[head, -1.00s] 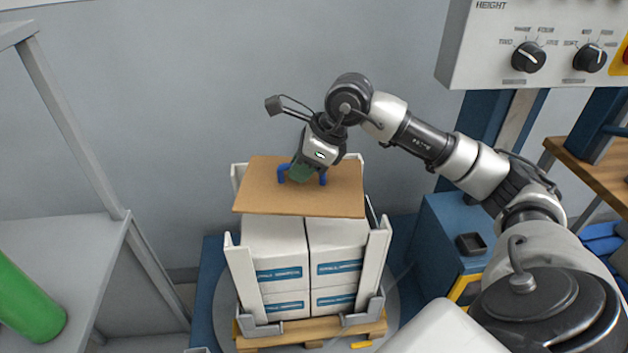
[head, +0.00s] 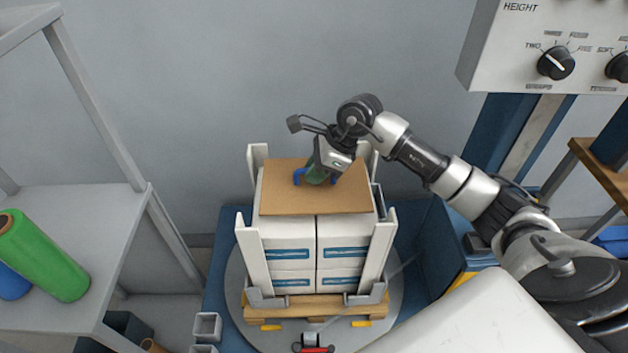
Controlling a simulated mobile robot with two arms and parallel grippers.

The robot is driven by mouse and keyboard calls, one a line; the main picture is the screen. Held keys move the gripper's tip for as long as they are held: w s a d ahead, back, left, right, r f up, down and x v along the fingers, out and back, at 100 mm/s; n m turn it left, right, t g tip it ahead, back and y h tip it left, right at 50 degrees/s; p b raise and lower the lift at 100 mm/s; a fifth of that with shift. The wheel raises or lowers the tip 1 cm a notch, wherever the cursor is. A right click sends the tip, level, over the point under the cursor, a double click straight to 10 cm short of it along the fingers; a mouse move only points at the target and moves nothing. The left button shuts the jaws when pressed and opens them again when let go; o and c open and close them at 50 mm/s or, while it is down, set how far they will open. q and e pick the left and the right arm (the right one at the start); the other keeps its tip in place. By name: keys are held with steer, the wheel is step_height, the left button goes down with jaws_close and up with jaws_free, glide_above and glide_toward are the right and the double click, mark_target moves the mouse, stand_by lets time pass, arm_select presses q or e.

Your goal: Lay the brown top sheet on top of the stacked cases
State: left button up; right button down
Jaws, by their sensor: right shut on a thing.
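The brown top sheet (head: 285,202) is flat and level over the stacked cases (head: 288,240), between the white corner posts. It looks on or very close to the case tops; a small gap cannot be ruled out. The cases are white with blue labels, in two visible layers on a wooden pallet (head: 300,308). My right gripper (head: 315,178) is above the sheet, shut on its blue handle (head: 299,176). The fingertips are partly hidden by the gripper body. My left gripper is not in view.
White corner posts (head: 251,250) stand around the stack. A grey shelf (head: 100,225) with a green roll (head: 42,255) is at left. A control panel (head: 560,40) with knobs is at upper right. The pallet sits on a round turntable (head: 240,290).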

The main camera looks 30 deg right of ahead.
steer(key=shift+w+f, duration=0.3)
steer(key=shift+f, duration=0.1)
step_height(320, 180, down, 3)
steer(key=shift+f, duration=0.4)
steer(key=c, duration=1.1)
jaws_free()
steer(key=shift+r+p, duration=0.25)
steer(key=shift+p, duration=0.1)
steer(key=shift+s+d+r, duration=0.1)
steer(key=shift+d+r, duration=0.2)
steer(key=b+v, duration=0.1)
steer(key=v, duration=1)
